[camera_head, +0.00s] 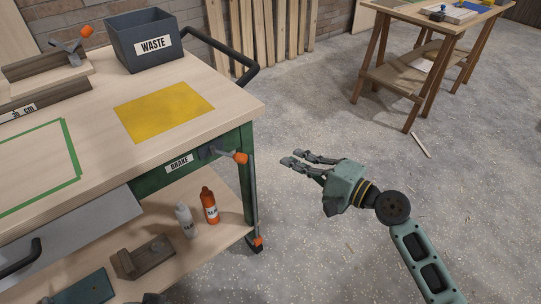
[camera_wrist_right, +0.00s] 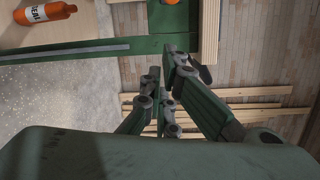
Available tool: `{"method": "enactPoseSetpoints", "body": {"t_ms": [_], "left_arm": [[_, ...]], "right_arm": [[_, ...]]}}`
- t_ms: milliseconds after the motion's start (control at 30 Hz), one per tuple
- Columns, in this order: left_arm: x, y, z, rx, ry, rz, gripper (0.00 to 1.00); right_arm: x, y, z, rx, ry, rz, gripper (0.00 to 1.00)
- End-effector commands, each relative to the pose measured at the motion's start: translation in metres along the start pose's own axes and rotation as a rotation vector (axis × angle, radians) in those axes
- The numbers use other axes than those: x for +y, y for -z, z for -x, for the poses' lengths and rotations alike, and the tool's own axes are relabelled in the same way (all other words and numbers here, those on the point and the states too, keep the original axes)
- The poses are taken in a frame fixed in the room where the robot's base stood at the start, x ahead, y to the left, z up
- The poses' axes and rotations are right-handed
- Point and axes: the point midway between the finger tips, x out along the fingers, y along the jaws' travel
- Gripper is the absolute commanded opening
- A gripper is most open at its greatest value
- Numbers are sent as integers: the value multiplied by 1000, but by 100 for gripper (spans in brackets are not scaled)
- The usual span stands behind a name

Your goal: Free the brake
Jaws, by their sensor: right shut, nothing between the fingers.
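The brake lever (camera_head: 226,154) has an orange knob and sticks out from the green frame at the workbench's right end. The BRAKE label (camera_head: 179,163) is to its left. A grey rod runs down from near the lever to an orange-tipped part (camera_head: 257,243) by the bench leg's foot. My right gripper (camera_head: 289,158) is shut and empty, right of the orange knob with a gap between them. My left gripper is not in view.
The workbench top (camera_head: 245,105) carries a grey WASTE bin (camera_head: 135,55) and a yellow sheet (camera_head: 165,108). A black push handle (camera_head: 240,75) juts from its far end. An orange bottle (camera_head: 209,207) stands on the lower shelf.

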Motion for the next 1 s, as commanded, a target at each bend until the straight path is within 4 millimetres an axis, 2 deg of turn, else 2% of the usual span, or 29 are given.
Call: {"method": "enactPoseSetpoints", "body": {"t_ms": [167,533,600,733,1000], "left_arm": [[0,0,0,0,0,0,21],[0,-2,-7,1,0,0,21],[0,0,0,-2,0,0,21],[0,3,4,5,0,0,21],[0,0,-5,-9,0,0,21]], "right_arm": [[-1,0,-24,-1,3,0,0],[0,0,-102,0,2,1,0],[-1,-14,-93,0,-1,1,0],[-1,-29,-87,0,0,0,0],[0,-38,-84,1,0,1,0]]}}
